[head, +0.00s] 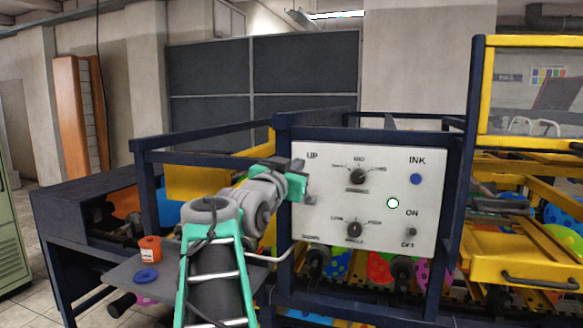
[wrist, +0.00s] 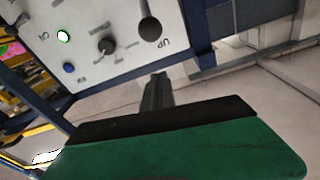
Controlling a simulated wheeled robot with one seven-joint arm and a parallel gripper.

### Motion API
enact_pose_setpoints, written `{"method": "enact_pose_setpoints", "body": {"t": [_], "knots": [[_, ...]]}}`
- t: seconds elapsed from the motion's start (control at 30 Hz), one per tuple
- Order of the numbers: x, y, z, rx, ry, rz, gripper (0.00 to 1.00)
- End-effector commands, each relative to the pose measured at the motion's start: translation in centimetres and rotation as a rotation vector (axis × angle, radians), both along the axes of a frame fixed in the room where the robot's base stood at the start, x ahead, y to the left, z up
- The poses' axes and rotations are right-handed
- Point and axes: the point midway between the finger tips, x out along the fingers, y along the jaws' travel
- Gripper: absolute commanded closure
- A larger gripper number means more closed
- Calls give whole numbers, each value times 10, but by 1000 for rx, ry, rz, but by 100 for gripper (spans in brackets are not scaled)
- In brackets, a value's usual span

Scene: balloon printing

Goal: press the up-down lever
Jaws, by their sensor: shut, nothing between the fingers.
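The white control panel (head: 380,195) faces me right of my gripper. The up-down lever is on its left side, below the UP label; in the head view it is mostly hidden behind my gripper. The wrist view shows the lever (wrist: 150,28) as a dark stem with a round ball end, beside the UP lettering. My gripper (head: 299,166) is near the panel's upper left corner, by the UP label. In the wrist view my gripper (wrist: 157,80) has its fingers together and empty, with a visible gap to the lever's ball.
An orange cup (head: 150,249) and blue ring (head: 146,276) sit on a grey shelf.

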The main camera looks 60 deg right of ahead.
Motion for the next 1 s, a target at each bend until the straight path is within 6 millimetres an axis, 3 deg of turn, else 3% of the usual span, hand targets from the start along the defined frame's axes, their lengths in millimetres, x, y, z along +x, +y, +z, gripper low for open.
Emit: {"method": "enact_pose_setpoints", "body": {"t": [0.2, 0.3, 0.5, 1.0], "knots": [[4, -49, 8, 3, 1, -4, 100], [8, -42, -13, 3, 2, 3, 100], [10, -37, -32, 1, 0, 2, 100], [6, -37, -39, -10, -3, -6, 100]]}}
